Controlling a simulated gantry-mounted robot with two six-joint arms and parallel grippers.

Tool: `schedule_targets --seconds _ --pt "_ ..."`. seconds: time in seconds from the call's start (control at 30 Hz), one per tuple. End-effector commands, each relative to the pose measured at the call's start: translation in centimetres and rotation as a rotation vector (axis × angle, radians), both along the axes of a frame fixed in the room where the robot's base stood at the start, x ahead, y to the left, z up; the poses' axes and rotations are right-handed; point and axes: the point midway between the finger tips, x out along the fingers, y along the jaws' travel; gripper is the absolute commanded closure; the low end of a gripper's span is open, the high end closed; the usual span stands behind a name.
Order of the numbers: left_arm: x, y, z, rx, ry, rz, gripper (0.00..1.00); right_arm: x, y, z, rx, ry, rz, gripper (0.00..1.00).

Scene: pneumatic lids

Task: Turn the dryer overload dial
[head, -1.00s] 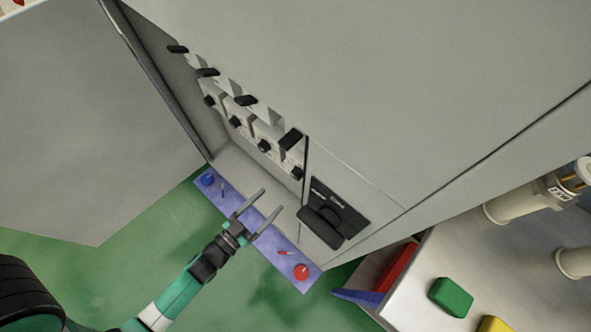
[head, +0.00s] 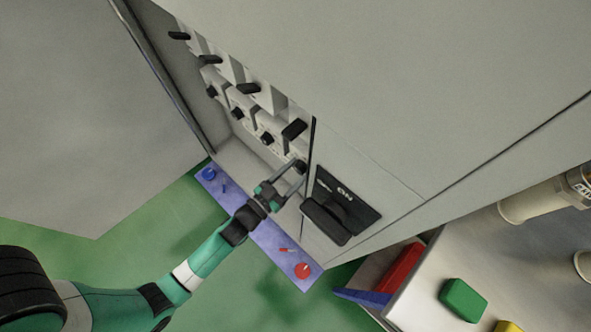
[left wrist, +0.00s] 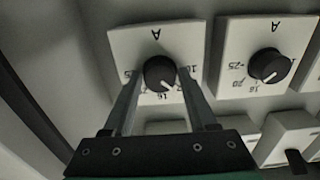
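A row of black overload dials on pale plates runs along the cabinet's inside. The dial nearest my left gripper (head: 291,175) is the lowest right one (head: 299,166). In the left wrist view this dial (left wrist: 160,72) has a white pointer line and a numbered scale marked A. My left gripper is open, with one finger on each side of this dial and visible gaps between. A second dial (left wrist: 268,63) sits beside it to the right. No dial name is readable, so I cannot tell which is the dryer's. My right gripper is out of view.
Black breaker levers (head: 294,129) line the row above the dials. A large black ON switch (head: 340,207) is just right of my left gripper. The open cabinet door (head: 90,120) stands left. A blue strip (head: 270,238) edges the cabinet; a table (head: 430,290) with blocks is right.

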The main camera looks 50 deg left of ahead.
Motion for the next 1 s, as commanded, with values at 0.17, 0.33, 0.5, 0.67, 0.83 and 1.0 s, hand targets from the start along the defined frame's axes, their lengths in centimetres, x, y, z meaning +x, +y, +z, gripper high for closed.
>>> schedule_targets --seconds 0.17,0.33,0.5,0.67,0.83,1.0 --pt "-0.02 0.01 0.00 0.000 0.000 0.000 0.76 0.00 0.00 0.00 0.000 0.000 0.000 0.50" --pt "-0.02 0.01 0.00 0.000 0.000 0.000 1.00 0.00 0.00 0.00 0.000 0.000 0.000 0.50" --pt "-0.02 0.01 0.00 0.005 0.000 0.000 1.00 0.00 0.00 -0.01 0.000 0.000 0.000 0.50" --pt "-0.02 0.00 -0.02 0.038 0.003 0.000 1.00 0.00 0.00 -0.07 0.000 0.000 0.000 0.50" --pt "-0.02 -0.01 -0.06 0.119 0.010 0.000 1.00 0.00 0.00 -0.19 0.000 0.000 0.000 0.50" --pt "-0.02 -0.02 -0.08 0.243 0.022 0.000 1.00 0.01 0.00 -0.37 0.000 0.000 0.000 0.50"
